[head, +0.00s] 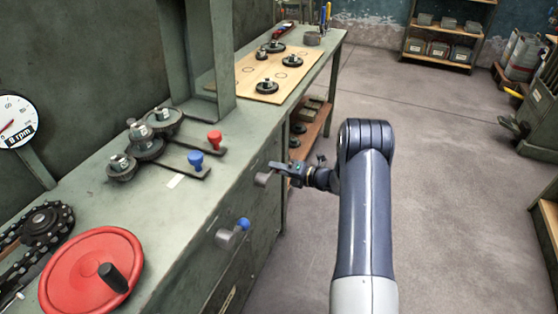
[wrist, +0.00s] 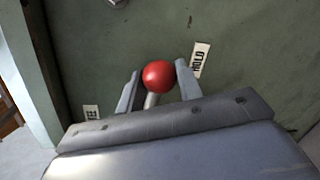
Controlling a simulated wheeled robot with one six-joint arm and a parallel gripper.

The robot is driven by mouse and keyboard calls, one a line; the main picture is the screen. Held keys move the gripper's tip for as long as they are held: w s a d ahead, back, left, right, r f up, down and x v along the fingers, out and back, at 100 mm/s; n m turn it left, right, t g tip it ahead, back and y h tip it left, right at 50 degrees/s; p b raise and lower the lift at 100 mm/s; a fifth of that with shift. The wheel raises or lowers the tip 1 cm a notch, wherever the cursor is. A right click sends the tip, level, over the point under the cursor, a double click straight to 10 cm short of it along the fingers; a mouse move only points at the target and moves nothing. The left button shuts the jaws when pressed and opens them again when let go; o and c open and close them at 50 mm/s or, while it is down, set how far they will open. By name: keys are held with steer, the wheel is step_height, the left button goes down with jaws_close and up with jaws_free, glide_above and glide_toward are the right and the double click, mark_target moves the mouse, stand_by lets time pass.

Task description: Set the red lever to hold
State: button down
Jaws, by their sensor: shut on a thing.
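In the wrist view the red ball knob of the red lever (wrist: 158,75) sits between the two fingers of my gripper (wrist: 158,80), and the gripper is shut on it. A short pale shaft runs down from the knob and is hidden behind the gripper body. The HOLD label (wrist: 200,60) is just right of the right finger. A second label (wrist: 91,111), partly hidden and ending in "EE", is at lower left. The knob lies between the labels, nearer HOLD. In the head view my gripper (head: 283,172) is at the bench front; the red knob is hidden there.
A blue-knobbed lever (head: 243,224) sticks out of the bench front, nearer than my gripper. On the bench top are a red handwheel (head: 90,270), red (head: 214,137) and blue (head: 196,158) knobs, and several gear parts. The floor (head: 430,130) right of the bench is clear.

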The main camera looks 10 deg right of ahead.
steer(key=shift+s+a+f+m+p, duration=0.15)
steer(key=shift+f+m+p, duration=0.25)
steer(key=shift+f+m, duration=0.55)
steer(key=c, duration=1)
jaws_free()
steer(key=shift+r, duration=0.1)
steer(key=v, duration=1)
steer(key=shift+s+d+p, duration=0.15)
steer(key=shift+d+p, duration=0.25)
steer(key=shift+d, duration=0.05)
